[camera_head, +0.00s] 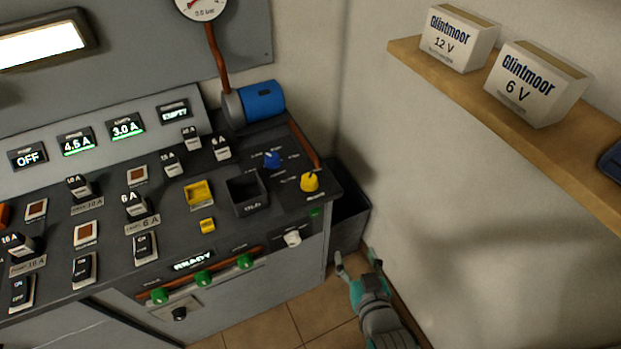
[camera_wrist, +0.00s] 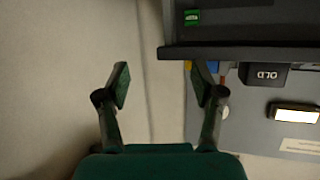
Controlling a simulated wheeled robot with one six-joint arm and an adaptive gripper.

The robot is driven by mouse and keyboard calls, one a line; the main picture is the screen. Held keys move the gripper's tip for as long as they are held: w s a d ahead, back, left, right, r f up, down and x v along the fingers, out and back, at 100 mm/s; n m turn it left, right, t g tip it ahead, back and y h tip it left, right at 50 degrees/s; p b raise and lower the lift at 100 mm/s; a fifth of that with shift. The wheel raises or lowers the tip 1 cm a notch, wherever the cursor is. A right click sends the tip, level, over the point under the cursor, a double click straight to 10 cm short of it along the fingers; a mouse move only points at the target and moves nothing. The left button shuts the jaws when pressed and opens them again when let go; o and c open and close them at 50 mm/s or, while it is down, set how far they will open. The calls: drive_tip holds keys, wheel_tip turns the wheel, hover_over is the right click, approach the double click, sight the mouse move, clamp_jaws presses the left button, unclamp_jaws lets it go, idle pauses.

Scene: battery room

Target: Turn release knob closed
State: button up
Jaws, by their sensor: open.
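The console's right end carries a yellow knob (camera_head: 310,182) and a blue knob (camera_head: 272,159) on its dark top. A pale knob (camera_head: 292,238) sits on its front face below. The labels beside these knobs are too small to read, so I cannot tell which is the release knob. My gripper (camera_head: 357,260) is open and empty, low and to the right of the console, apart from all the knobs. In the wrist view my gripper (camera_wrist: 160,84) has nothing between its fingers. The console's dark edge (camera_wrist: 240,52) shows upper right there.
A dark bin (camera_head: 348,212) stands at the console's right end, close to my gripper. The wooden shelf (camera_head: 465,93) on the right wall holds a 12 V box (camera_head: 455,42) and a 6 V box (camera_head: 525,92). A copper pipe (camera_head: 304,140) runs behind the knobs.

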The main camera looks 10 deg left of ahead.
drive_tip(key=n+y, duration=0.1)
approach(311, 182)
drive_tip(key=shift+g, duration=0.3)
drive_tip(key=x, duration=1.1)
drive_tip(key=shift+w+a+r, duration=0.1)
drive_tip(key=shift+w+a, duration=0.05)
drive_tip(key=shift+w, duration=0.2)
drive_tip(key=c, duration=1.2)
drive_tip(key=shift+o, duration=0.2)
drive_tip(key=shift+y, duration=0.3)
